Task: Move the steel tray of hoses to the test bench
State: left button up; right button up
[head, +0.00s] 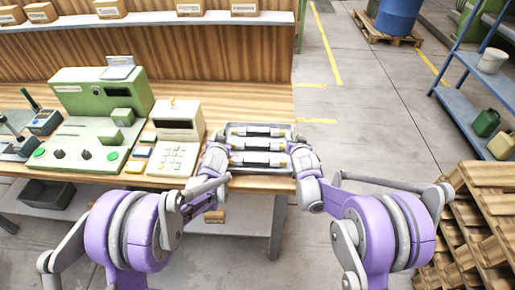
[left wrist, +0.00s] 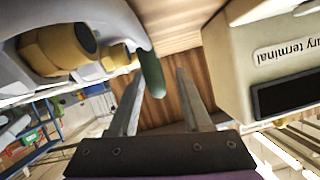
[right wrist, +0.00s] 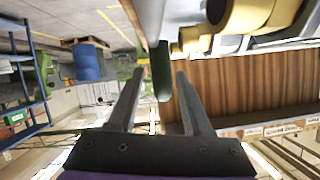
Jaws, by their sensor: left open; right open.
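The steel tray (head: 256,124) lies on the wooden bench near its right end. It holds three black hoses (head: 258,147) with brass ends. My left gripper (head: 221,150) is at the tray's left end and my right gripper (head: 298,151) at its right end. In the left wrist view a dark green grip (left wrist: 152,75) on the tray's side lies between or just beyond my open fingers. A like green grip (right wrist: 162,78) shows between my open right fingers in the right wrist view. Neither gripper is closed on it. Which surface is the test bench I cannot tell.
A beige terminal (head: 178,122) and keypad stand just left of the tray, close to my left gripper. A green machine (head: 100,92) is further left. A shelf with boxes (head: 243,9) is behind. Wooden pallets (head: 480,225) and a blue rack (head: 462,108) stand right. Floor between is clear.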

jog(key=shift+c, duration=0.2)
pick_arm(q)
grip_shut()
pick_arm(e)
grip_shut()
dwell(0.9)
